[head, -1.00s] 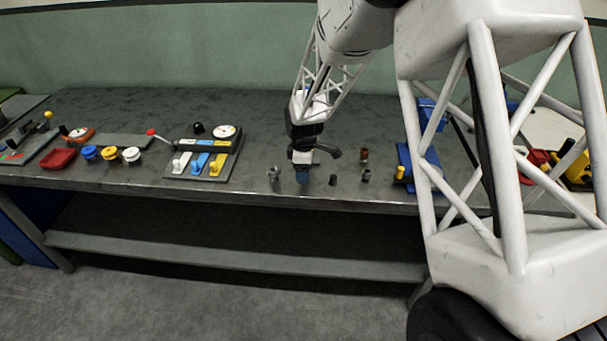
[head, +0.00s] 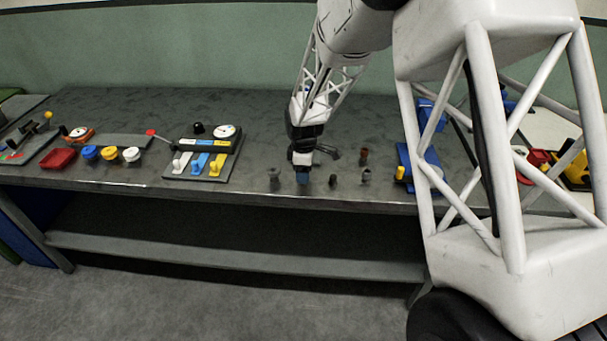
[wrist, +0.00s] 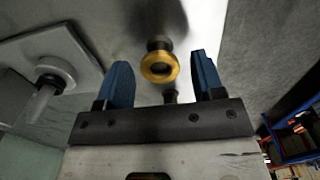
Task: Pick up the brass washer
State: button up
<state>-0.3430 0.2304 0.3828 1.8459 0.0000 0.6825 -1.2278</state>
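The brass washer (wrist: 159,67) shows in the wrist view as a yellow ring with a dark hole, with a dark fitting just behind it. It lies between the two blue fingers of my gripper (wrist: 160,82), with a visible gap on each side. My gripper is open and holds nothing. In the head view my gripper (head: 302,178) points down near the front edge of the bench, and I cannot make out the washer there.
Small fittings stand close by on the bench (head: 230,200): a grey one (head: 274,177) to the left, a dark one (head: 333,180) and a grey one (head: 366,175) to the right. A brown one (head: 364,155) is farther back. A lever panel (head: 175,172) lies left.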

jog(key=c, duration=0.8)
jog(key=shift+r, duration=0.15)
jog(key=shift+r, duration=0.5)
jog(key=r, duration=0.2)
jog(key=shift+s+d+r, duration=0.1)
jog(key=shift+s+r, duration=0.1)
jog(key=shift+r, duration=0.2)
jog(key=s+d, duration=0.1)
jog(key=s, duration=0.4)
jog(key=s+d+r, duration=0.1)
jog(key=s+d, duration=0.1)
jog(key=s, duration=0.2)
jog(key=s+d, duration=0.2)
jog(key=s, duration=0.3)
jog(key=shift+s+r, duration=0.2)
jog(key=shift+s, duration=0.15)
jog(key=w+a+r, duration=0.1)
jog(key=w, duration=0.8)
jog(key=w+a+r, duration=0.1)
jog(key=w+a, duration=0.1)
jog(key=w, duration=0.7)
jog(key=w+a+r, duration=0.1)
jog(key=w+a, duration=0.1)
jog(key=w, duration=0.8)
jog(key=shift+a+r, duration=0.1)
jog(key=shift+r, duration=0.25)
